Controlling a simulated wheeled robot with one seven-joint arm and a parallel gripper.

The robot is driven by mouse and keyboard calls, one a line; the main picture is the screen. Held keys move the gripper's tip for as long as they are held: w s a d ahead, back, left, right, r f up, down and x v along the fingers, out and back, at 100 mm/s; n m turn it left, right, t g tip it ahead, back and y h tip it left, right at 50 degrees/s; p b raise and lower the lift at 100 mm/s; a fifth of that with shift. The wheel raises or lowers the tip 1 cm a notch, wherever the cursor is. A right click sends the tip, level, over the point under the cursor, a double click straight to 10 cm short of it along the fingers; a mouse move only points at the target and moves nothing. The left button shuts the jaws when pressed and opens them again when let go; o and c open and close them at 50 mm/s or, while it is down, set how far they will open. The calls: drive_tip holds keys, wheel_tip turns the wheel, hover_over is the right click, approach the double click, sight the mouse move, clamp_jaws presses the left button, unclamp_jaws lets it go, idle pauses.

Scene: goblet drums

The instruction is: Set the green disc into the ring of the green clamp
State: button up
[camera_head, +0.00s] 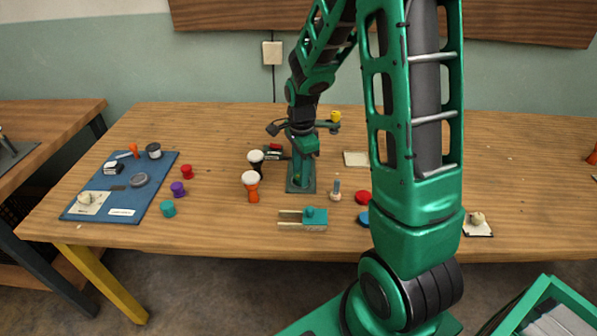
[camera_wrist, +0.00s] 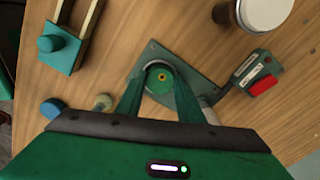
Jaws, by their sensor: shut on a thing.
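My gripper (camera_wrist: 160,82) is shut on the green disc (camera_wrist: 163,75), which shows between its two green fingertips with a small orange spot at its centre. The green clamp (camera_wrist: 191,69) is directly below, its plate on the table. A pale curved rim shows at the disc's far edge; I cannot tell whether the disc is in the clamp's ring or just above it. In the head view my gripper (camera_head: 304,150) is above the clamp's base plate (camera_head: 301,188), and the disc is too small or hidden to make out.
Two white-topped goblet drums, one orange (camera_head: 252,190) and one black (camera_head: 256,163), stand left of the clamp. A teal-and-wood block (camera_head: 314,220) lies in front. A red disc (camera_head: 363,197) lies to the right. A blue mat (camera_head: 122,187) holds small parts at far left.

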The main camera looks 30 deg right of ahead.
drive_tip(key=shift+s+f, duration=0.1)
drive_tip(key=shift+f, duration=0.15)
